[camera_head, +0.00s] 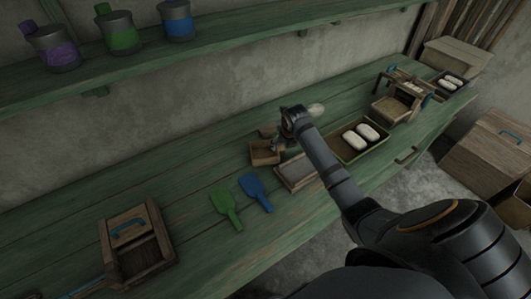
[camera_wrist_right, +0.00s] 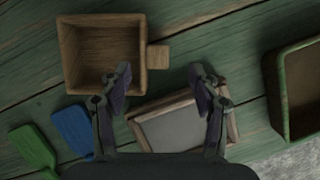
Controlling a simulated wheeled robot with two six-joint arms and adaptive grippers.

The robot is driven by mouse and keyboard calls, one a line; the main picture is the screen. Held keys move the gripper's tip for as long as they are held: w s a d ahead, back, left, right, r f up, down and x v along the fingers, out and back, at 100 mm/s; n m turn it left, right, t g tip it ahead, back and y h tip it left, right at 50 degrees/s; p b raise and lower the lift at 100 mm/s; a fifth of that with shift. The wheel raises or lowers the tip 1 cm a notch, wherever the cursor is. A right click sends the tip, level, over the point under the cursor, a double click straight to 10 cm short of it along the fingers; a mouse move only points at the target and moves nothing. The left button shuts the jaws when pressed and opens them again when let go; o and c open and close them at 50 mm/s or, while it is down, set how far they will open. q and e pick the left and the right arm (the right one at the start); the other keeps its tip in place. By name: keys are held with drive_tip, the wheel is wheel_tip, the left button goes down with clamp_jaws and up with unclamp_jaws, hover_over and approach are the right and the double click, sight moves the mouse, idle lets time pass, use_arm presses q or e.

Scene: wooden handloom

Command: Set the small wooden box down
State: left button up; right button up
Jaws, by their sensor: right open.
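My left gripper is not in view.
A grey-panelled wooden frame (camera_head: 294,174) lies close to the box. Blue (camera_head: 256,191) and green (camera_head: 226,206) scoops lie nearer the front. A green tray (camera_head: 340,152) with white pieces stands to the right. A wooden case (camera_head: 155,262) is at front left. The bench's left middle is clear.

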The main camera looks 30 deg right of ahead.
sight(281, 149)
drive_tip(key=shift+w+a+f, duration=0.15)
drive_tip(key=shift+w+f, duration=0.15)
drive_tip(key=shift+f, duration=0.35)
drive_tip(key=x, duration=0.3)
drive_tip(key=shift+w+a+r+p, duration=0.1)
drive_tip(key=shift+p, duration=0.2)
drive_tip(key=shift+w+f, duration=0.15)
drive_tip(key=shift+f, duration=0.25)
drive_tip(key=shift+c, duration=0.6)
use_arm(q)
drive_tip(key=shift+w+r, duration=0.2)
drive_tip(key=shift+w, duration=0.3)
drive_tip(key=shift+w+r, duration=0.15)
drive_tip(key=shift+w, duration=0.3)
use_arm(e)
clamp_jaws()
